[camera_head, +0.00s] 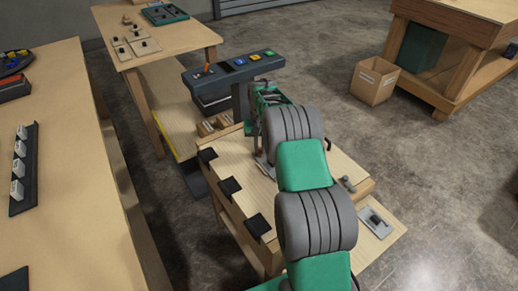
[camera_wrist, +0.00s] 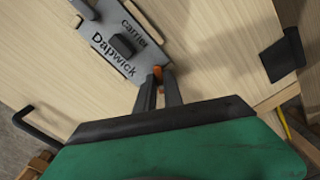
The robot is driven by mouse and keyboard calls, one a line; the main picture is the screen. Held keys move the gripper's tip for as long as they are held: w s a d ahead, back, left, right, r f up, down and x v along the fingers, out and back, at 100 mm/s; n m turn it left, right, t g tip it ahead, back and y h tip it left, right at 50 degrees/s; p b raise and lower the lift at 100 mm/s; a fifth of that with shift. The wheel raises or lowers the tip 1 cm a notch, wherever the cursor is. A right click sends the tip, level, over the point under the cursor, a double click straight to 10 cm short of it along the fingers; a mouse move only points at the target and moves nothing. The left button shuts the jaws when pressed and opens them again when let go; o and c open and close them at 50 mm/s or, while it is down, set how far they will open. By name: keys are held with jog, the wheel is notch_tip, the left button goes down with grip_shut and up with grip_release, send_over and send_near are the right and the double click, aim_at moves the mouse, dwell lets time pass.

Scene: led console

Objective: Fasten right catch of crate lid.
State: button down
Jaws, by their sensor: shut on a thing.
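The pale wooden crate lid (camera_head: 232,158) lies below my arm in the head view, and its boards fill much of the wrist view (camera_wrist: 215,45). A grey plate lettered "Dapwick carrier" (camera_wrist: 98,30) with a black knob lies on it. My gripper (camera_wrist: 159,80) is at the plate's lower right corner, its dark fingers close together on a small orange piece (camera_wrist: 157,71). Most of that piece is hidden by the fingers. I cannot tell from the view whether it is the right catch or whether the catch is fastened. My arm hides much of the lid in the head view.
Black brackets (camera_head: 229,187) line the lid's left edge; one shows in the wrist view (camera_wrist: 282,56). A black handle (camera_wrist: 38,124) is at left there. A console with coloured buttons (camera_head: 226,68) stands behind. A cardboard box (camera_head: 374,82) sits on the open floor.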

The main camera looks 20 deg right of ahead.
jog(key=n, duration=0.5)
jog(key=shift+d+n, duration=0.25)
jog(key=shift+n, duration=0.15)
dwell(0.3)
jog(key=c, duration=1.5)
grip_release()
jog(key=shift+o, duration=0.2)
notch_tip(320, 180, up, 7)
jog(key=shift+r+b, duration=0.15)
jog(key=shift+b, duration=0.15)
jog(key=shift+r, duration=0.25)
